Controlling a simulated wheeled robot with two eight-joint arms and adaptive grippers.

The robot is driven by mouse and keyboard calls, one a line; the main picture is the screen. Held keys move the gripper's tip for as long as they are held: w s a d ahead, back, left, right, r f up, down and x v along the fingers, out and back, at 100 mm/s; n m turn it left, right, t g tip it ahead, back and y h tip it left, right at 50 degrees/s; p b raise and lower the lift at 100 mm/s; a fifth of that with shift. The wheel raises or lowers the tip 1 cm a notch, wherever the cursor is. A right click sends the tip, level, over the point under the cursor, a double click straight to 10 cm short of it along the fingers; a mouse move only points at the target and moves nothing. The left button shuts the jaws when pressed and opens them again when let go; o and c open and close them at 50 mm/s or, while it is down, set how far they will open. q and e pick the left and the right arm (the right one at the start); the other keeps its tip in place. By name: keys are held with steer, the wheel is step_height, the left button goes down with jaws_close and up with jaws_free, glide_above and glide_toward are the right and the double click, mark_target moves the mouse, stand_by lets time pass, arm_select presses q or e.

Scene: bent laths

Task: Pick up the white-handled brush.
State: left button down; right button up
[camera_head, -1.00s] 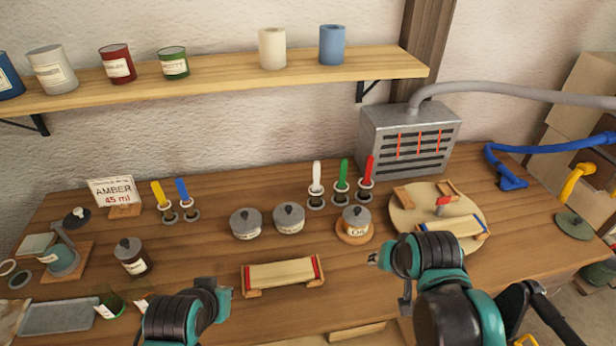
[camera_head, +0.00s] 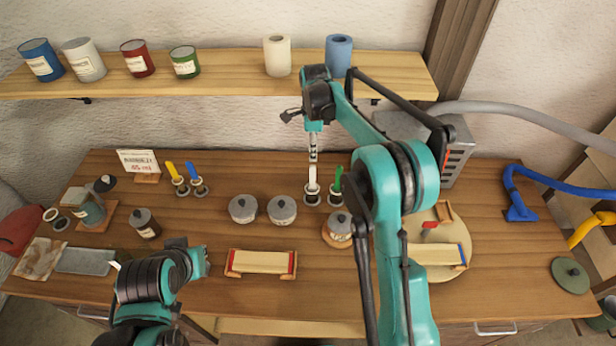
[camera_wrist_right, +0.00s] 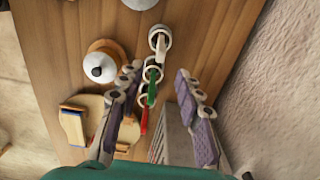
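The white-handled brush (camera_head: 312,181) stands upright in a ring holder on the bench, left of the green-handled brush (camera_head: 338,180). My right gripper (camera_head: 313,148) points down just above the white handle. In the right wrist view the two fingers (camera_wrist_right: 158,75) are spread wide and empty. The white-handled brush (camera_wrist_right: 159,45) shows beyond the fingertips there, with the green-handled brush (camera_wrist_right: 152,92) and red-handled brush (camera_wrist_right: 145,120) below it. The red one is hidden behind my right arm in the head view. My left gripper (camera_head: 198,262) is low at the left; its fingers are unclear.
Lidded pots (camera_head: 282,210) stand left of the brushes, and another pot (camera_head: 340,226) sits in front. A shelf (camera_head: 220,83) with cans and rolls runs behind. A grey heater (camera_head: 455,150) stands to the right. A lath on a rack (camera_head: 262,262) lies in front.

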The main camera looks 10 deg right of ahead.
mark_target(313, 166)
steer(key=shift+a+f, duration=0.15)
steer(key=shift+f, duration=0.15)
step_height(313, 166, down, 7)
steer(key=shift+w+f+b, duration=0.1)
steer(key=shift+f+b, duration=0.1)
steer(key=shift+b, duration=0.25)
steer(key=shift+c, duration=0.3)
jaws_close()
